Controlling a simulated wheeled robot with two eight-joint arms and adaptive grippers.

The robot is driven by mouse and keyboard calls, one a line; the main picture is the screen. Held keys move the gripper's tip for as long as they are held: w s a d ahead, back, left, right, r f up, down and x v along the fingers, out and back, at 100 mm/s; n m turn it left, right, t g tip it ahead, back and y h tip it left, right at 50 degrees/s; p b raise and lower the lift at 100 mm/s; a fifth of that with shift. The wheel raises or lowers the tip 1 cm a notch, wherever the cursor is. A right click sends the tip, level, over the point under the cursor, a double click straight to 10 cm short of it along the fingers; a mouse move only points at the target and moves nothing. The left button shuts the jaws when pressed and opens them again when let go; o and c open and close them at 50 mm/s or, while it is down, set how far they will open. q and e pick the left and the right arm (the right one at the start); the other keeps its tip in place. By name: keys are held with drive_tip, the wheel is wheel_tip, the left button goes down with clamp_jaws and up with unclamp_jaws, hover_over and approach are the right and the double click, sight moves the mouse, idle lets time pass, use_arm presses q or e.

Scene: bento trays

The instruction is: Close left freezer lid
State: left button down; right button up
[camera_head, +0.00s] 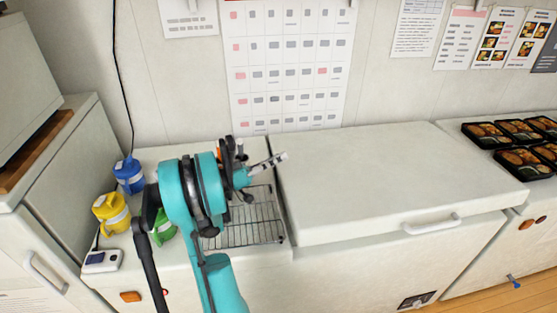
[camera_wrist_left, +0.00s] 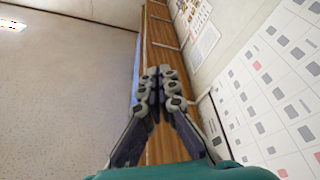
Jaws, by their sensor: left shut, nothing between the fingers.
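The left freezer lid (camera_head: 385,185) is a broad white panel with a white handle (camera_head: 432,224) at its front edge. It lies low and looks about flat over the white freezer body (camera_head: 385,277). I cannot tell whether it is fully seated. My teal left arm stands at the lid's left, above a wire rack (camera_head: 250,232). My left gripper (camera_head: 282,158) is just above the lid's back left corner and looks apart from it. Its fingers are together and empty in the left wrist view (camera_wrist_left: 160,78). My right gripper is not in view.
Black bento trays (camera_head: 525,162) sit on the right-hand freezer. A wall calendar (camera_head: 290,70) hangs behind. The lid's top is clear.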

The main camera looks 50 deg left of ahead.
use_arm(q)
wheel_tip(320, 180, up, 10)
drive_tip(key=shift+f, duration=0.2)
drive_tip(key=w+d+f+g, duration=0.3)
drive_tip(key=d, duration=0.5)
drive_tip(key=w+d+f+g, duration=0.3)
drive_tip(key=d, duration=0.5)
drive_tip(key=w+d+f+g, duration=0.3)
drive_tip(key=d, duration=0.5)
drive_tip(key=s+d+f+m+g+y, duration=0.2)
drive_tip(key=s+d+f+g+y, duration=0.2)
drive_tip(key=s+d+f, duration=0.6)
drive_tip(key=s+d+y, duration=0.2)
drive_tip(key=s+d, duration=0.1)
drive_tip(key=d, duration=0.1)
drive_tip(key=shift+f+m, duration=0.4)
drive_tip(key=shift+s+a, duration=0.1)
